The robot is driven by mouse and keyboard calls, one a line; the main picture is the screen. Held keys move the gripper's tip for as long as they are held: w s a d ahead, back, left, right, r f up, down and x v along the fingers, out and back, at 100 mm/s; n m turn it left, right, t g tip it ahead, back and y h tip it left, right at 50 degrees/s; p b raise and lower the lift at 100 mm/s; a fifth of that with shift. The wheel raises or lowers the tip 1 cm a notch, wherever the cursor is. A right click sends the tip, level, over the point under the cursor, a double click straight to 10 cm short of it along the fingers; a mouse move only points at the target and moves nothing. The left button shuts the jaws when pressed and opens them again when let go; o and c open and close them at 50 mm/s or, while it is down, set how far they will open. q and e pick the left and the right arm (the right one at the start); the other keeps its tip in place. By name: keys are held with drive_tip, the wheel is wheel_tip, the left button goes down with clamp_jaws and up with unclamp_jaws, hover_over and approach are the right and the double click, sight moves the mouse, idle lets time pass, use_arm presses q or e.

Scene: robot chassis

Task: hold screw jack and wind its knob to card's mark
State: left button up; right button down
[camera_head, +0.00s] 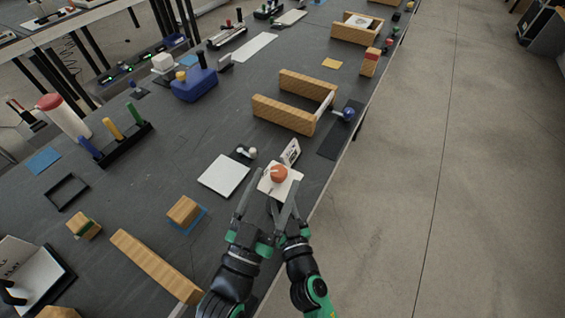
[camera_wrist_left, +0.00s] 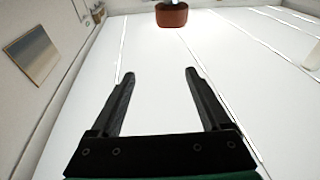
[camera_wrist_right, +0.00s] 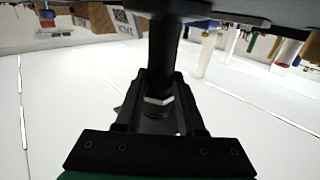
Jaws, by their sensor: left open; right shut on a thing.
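The screw jack has an orange knob (camera_head: 279,174) above a white plate (camera_head: 268,187) near the table's front edge. The knob also shows ahead of my left fingers at the top of the left wrist view (camera_wrist_left: 171,15). My left gripper (camera_wrist_left: 157,74) is open and empty, short of the knob. My right gripper (camera_wrist_right: 160,100) is shut on the jack's dark upright post (camera_wrist_right: 165,50), below the plate. The small white card (camera_head: 291,151) stands just behind the jack; its print is too small to read in the head view.
A white square sheet (camera_head: 223,176) and a small dark fixture (camera_head: 244,152) lie left of the jack. Wooden blocks (camera_head: 283,114) stand beyond it. A wooden bar (camera_head: 154,264) lies at the near left. Bare table lies between several of these things.

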use_arm(q)
drive_tip(key=g+y, duration=0.2)
approach(282, 166)
drive_tip(key=x, duration=0.7)
drive_tip(key=f+x, duration=0.1)
drive_tip(key=x, duration=0.3)
drive_tip(key=shift+w, duration=0.2)
clamp_jaws()
drive_tip(key=shift+f+h, duration=0.1)
drive_tip(key=shift+h, duration=0.3)
